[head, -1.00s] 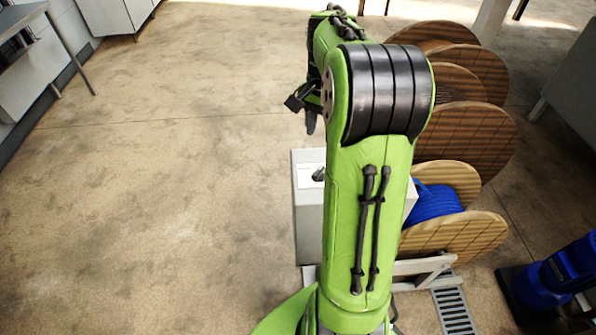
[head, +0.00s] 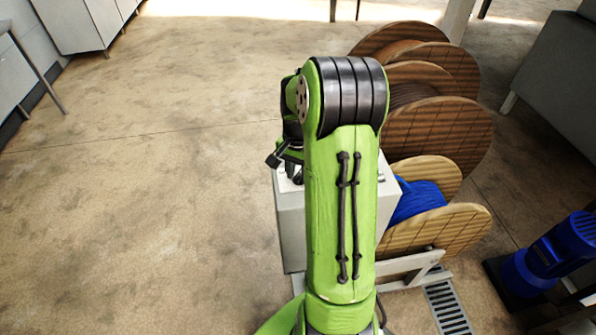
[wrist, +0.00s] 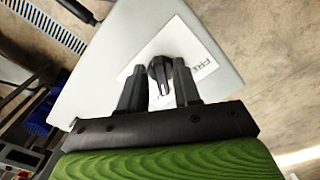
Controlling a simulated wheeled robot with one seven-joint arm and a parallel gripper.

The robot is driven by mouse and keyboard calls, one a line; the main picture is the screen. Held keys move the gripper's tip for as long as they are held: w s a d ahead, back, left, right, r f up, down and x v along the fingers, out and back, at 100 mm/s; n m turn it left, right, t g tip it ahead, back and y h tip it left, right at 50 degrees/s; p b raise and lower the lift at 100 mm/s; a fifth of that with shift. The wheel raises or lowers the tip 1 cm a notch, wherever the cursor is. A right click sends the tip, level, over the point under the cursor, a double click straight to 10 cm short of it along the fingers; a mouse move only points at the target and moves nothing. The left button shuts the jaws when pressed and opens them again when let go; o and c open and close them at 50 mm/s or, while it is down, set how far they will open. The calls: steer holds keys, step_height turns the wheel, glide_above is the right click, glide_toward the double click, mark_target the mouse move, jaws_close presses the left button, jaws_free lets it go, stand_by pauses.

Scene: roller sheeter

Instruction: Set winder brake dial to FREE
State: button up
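The winder brake dial (wrist: 160,70) is a black knob with a pale pointer line. In the wrist view it sits on a white label plate (wrist: 186,42) on top of a light grey box (wrist: 122,58). My gripper (wrist: 159,84) is open, one black finger on each side of the dial in the picture. I cannot tell whether either finger touches it. In the head view my gripper (head: 290,172) is low over the grey box (head: 290,225), and my arm hides the dial.
Wooden cable reels (head: 440,125) stand right of the box. A reel with blue cable (head: 418,198) is close beside it on a pale frame (head: 412,266). A blue machine (head: 560,255) and a floor grate (head: 447,305) are at lower right. Floor on the left is clear.

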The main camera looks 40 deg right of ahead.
jaws_close()
steer(key=shift+n, duration=0.3)
steer(key=n, duration=0.3)
steer(key=shift+s, duration=0.1)
steer(key=n, duration=0.3)
steer(key=shift+d+n+p, duration=0.2)
steer(key=shift+n+p, duration=0.1)
steer(key=n, duration=0.6)
steer(key=shift+s+d+n, duration=0.1)
steer(key=shift+d+n, duration=0.1)
steer(key=shift+n, duration=0.1)
steer(key=shift+o, duration=1)
jaws_free()
